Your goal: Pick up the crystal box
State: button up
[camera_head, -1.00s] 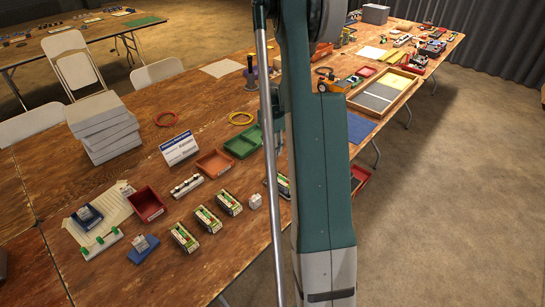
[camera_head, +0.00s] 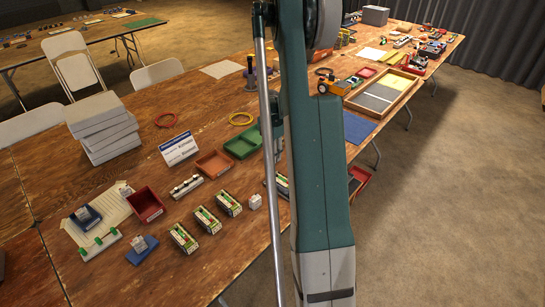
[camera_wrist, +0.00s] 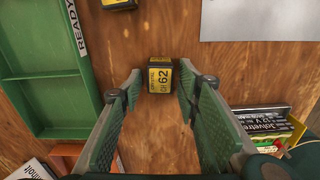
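The crystal box (camera_wrist: 160,80) is a small black box with a yellow label reading "CH 62", standing on the wooden table in the wrist view. My gripper (camera_wrist: 161,71) is open, with its two green-padded fingers pointing toward the box, one on each side. A gap shows between the box and each finger. How far the fingertips are above the table is hard to tell. In the head view my arm hides the crystal box and most of the gripper.
A similar black and yellow box (camera_wrist: 118,3) lies beyond. A green tray marked "READY" (camera_wrist: 47,64) is at left, an orange tray (camera_wrist: 66,160) below it. A pale sheet (camera_wrist: 262,18) lies upper right, a labelled box (camera_wrist: 262,127) at lower right. Bare wood surrounds the crystal box.

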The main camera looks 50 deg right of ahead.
jog(key=c, duration=0.6)
jog(key=shift+r+p, duration=1)
jog(key=shift+r, duration=4.05)
